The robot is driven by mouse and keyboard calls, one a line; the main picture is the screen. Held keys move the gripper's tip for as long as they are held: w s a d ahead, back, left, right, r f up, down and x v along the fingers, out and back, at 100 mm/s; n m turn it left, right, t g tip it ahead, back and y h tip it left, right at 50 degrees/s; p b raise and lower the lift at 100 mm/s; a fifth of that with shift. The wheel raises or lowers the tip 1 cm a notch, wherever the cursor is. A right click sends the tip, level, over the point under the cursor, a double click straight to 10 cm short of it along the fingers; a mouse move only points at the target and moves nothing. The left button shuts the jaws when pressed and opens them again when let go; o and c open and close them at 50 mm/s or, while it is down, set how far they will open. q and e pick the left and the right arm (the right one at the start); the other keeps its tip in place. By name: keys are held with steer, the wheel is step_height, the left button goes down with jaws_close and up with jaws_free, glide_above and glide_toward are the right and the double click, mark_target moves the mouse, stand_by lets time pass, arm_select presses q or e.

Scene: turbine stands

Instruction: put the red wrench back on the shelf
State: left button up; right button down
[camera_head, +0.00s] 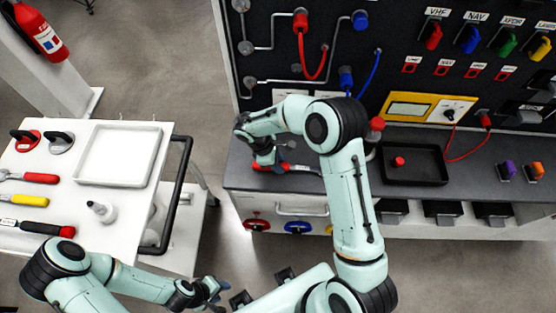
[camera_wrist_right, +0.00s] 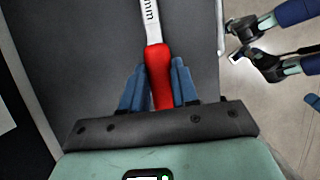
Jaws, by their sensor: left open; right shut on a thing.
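My right gripper (camera_head: 266,160) is over the left end of the dark workbench top (camera_head: 240,175). It is shut on the red wrench (camera_head: 300,168). In the right wrist view the wrench's red handle (camera_wrist_right: 158,75) lies between the blue fingers, and its silver shaft marked "mm" points away from the gripper. Whether the wrench touches the bench top is hard to tell. My left gripper (camera_head: 213,287) is open and empty, low in the head view, right of the white cart (camera_head: 100,200). Another red-handled tool (camera_head: 38,178) lies on the cart.
A black tray (camera_head: 415,178) stands on the bench below the cabled panel (camera_head: 270,75). Floor lies between cart and bench.

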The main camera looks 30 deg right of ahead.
arm_select(q)
steer(key=shift+s+f, duration=0.1)
steer(key=shift+f, duration=0.05)
arm_select(e)
steer(key=shift+f, duration=0.3)
stand_by(0.3)
steer(key=c, duration=0.6)
jaws_free()
steer(key=shift+p+v, duration=0.55)
steer(key=shift+v, duration=0.7)
steer(key=shift+p+v, duration=1.05)
steer(key=shift+v, duration=1.2)
arm_select(q)
steer(key=w+r, duration=0.4)
steer(key=shift+r, duration=0.25)
steer(key=shift+s, duration=0.1)
arm_select(e)
steer(key=shift+f, duration=0.1)
